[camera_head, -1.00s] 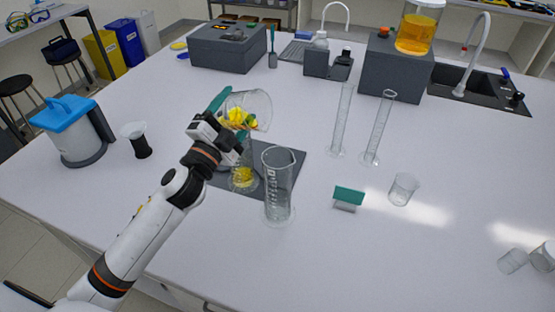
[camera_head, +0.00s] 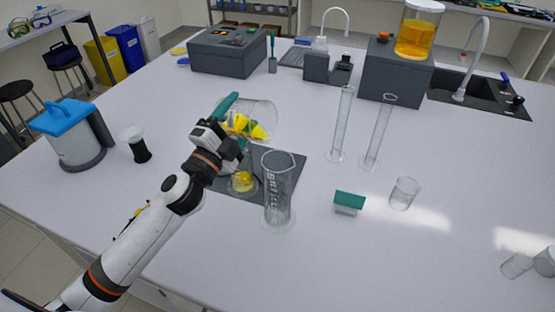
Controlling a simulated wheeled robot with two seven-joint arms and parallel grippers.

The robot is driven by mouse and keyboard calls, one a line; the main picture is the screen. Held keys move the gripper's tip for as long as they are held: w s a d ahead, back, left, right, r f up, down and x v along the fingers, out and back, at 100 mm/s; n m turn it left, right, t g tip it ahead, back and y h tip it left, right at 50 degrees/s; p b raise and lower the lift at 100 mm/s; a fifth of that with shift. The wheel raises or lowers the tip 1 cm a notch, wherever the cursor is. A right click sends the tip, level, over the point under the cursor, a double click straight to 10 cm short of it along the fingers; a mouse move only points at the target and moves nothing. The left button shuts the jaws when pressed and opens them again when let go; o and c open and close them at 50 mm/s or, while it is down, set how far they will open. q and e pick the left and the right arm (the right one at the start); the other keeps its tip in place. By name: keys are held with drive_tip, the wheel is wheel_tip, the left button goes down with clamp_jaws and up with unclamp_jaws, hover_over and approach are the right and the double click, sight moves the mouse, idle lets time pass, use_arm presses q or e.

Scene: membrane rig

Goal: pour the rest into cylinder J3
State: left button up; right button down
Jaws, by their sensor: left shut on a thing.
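My left gripper (camera_head: 230,143) is shut on a clear vessel (camera_head: 262,112) with a green handle (camera_head: 226,104). The vessel is tipped well over on its side, its mouth not clearly shown, with yellow liquid (camera_head: 247,127) inside. Below it, a clear cylinder (camera_head: 243,190) with yellow liquid near its base stands on a dark grey mat (camera_head: 290,162); my gripper hides its upper part. A wider, empty-looking graduated cylinder (camera_head: 278,190) stands upright just in front and to the right. I cannot read which cylinder is J3. My right gripper is not in view.
Two tall thin cylinders (camera_head: 342,125) (camera_head: 378,132) stand right of the mat. A green sign (camera_head: 349,199) and small beaker (camera_head: 404,193) sit in front of them. A blue-lidded container (camera_head: 75,135) and a black-based item (camera_head: 138,147) are left.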

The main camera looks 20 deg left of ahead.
use_arm(q)
drive_tip(key=shift+s+d+m+h, duration=0.15)
drive_tip(key=shift+d+m+h, duration=0.25)
drive_tip(key=shift+m, duration=0.2)
drive_tip(key=shift+f+m, duration=0.1)
drive_tip(key=shift+m, duration=0.2)
idle(0.4)
drive_tip(key=shift+d+f+m+h+b, duration=0.15)
drive_tip(key=shift+m+h+b, duration=0.2)
drive_tip(key=shift+m, duration=0.55)
idle(0.5)
drive_tip(key=shift+s+d+r+m+g+h+p, duration=0.1)
drive_tip(key=shift+d+r+m+g+h+p, duration=0.1)
drive_tip(key=shift+r+m+h+p, duration=0.4)
drive_tip(key=shift+s+d+r+m+g+h+p, duration=0.1)
drive_tip(key=shift+d+m+g+h, duration=0.1)
drive_tip(key=shift+m, duration=0.7)
idle(0.6)
